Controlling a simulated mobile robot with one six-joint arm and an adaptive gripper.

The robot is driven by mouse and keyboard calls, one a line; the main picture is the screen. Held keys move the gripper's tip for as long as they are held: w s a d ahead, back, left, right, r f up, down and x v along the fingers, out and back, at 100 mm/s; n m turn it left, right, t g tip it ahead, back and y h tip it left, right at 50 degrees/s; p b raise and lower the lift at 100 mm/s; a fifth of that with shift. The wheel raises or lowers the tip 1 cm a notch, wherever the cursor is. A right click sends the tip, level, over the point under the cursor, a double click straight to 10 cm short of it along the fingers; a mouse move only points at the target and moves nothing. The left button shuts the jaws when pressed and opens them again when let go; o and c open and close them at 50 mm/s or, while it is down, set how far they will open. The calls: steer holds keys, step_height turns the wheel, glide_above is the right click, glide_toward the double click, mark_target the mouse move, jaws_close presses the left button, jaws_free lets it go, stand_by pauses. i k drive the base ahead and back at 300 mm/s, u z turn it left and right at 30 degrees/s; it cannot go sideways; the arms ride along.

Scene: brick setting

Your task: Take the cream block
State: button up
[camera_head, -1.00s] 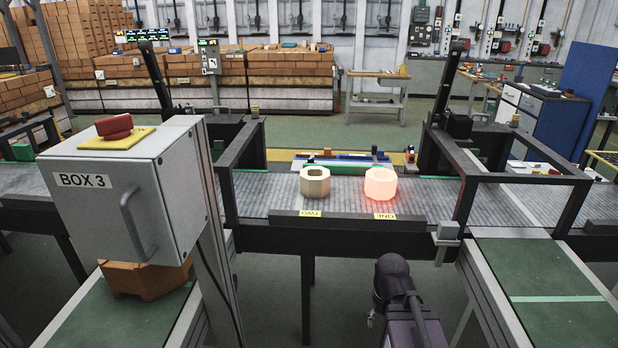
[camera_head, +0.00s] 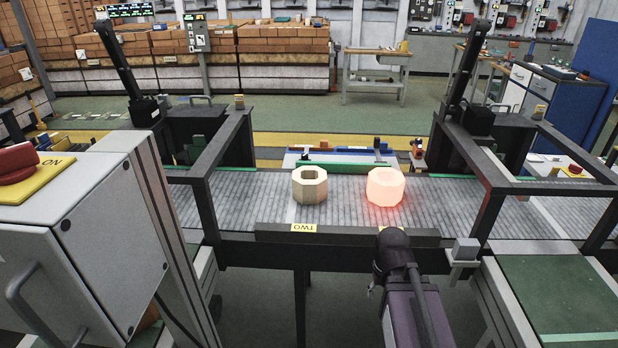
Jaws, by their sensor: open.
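The cream block (camera_head: 300,190) is an eight-sided block with a square hole in its top. It stands upright on the grey roller conveyor (camera_head: 245,195), behind the yellow label TWO (camera_head: 304,227). A similar block glowing orange-red (camera_head: 385,190) stands apart from it to the right. Part of my purple and black arm rises from the bottom, right of centre, in front of the conveyor. I cannot see my gripper's fingers, and nothing covers the cream block.
A dark front rail (camera_head: 345,236) runs before both blocks. Black frames stand over the conveyor at left (camera_head: 207,200) and right (camera_head: 490,205). A grey control box with a red button (camera_head: 85,245) fills the lower left. Clear conveyor lies between the blocks.

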mark_target(309, 183)
steer(key=u, duration=0.05)
steer(key=i, duration=1.35)
steer(key=u, duration=0.5)
